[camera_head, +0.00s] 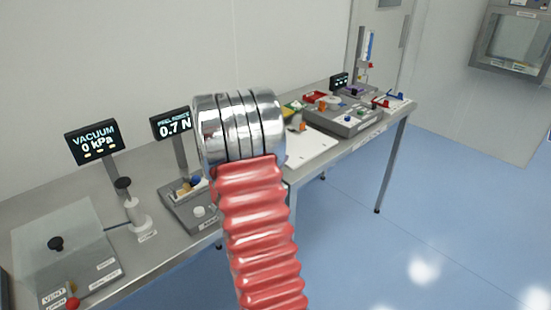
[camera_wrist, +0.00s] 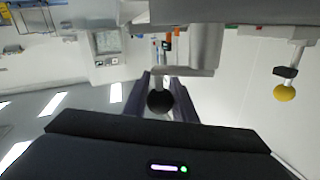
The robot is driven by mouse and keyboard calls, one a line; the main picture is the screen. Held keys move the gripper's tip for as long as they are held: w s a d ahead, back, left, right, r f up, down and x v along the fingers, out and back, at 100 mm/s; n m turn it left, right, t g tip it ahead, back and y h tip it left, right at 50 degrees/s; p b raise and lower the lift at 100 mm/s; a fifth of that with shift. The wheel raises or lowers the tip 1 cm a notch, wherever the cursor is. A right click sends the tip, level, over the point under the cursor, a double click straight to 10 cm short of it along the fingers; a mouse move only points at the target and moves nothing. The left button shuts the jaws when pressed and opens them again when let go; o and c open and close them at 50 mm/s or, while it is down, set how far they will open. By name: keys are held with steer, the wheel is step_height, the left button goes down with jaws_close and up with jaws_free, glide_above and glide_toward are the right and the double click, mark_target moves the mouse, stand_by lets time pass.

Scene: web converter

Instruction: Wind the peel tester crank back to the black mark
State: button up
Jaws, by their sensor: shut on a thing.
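The peel tester stands on the bench in the head view, with a grey base (camera_head: 178,205) and a display (camera_head: 171,123) reading 0.7 N. My chrome wrist and red ribbed arm hide its right part, and my gripper is hidden there too. In the wrist view my gripper (camera_wrist: 160,88) has its dark fingers on either side of a black ball knob (camera_wrist: 160,101), shut on it. The knob sits on a short stem at the end of a pale grey crank arm (camera_wrist: 186,72). I cannot make out the black mark in either view.
Left of the tester stand a vacuum display (camera_head: 91,136) reading 0 kPa, a white post with a black knob (camera_head: 135,213) and a clear-lidded box (camera_head: 62,243). A white board (camera_head: 312,149) and a grey device (camera_head: 345,120) lie to the right. The blue floor is open.

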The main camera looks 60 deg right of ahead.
steer(key=shift+s+a+m+g, duration=0.15)
steer(key=shift+m+g, duration=0.15)
steer(key=shift+g, duration=0.2)
steer(key=shift+s+a+m+g, duration=0.1)
steer(key=shift+m+g, duration=0.2)
steer(key=shift+g, duration=0.2)
steer(key=o, duration=1)
steer(key=shift+o, duration=0.2)
steer(key=shift+a, duration=0.1)
steer(key=a, duration=1.3)
steer(key=shift+w+a, duration=0.2)
steer(key=shift+a, duration=0.1)
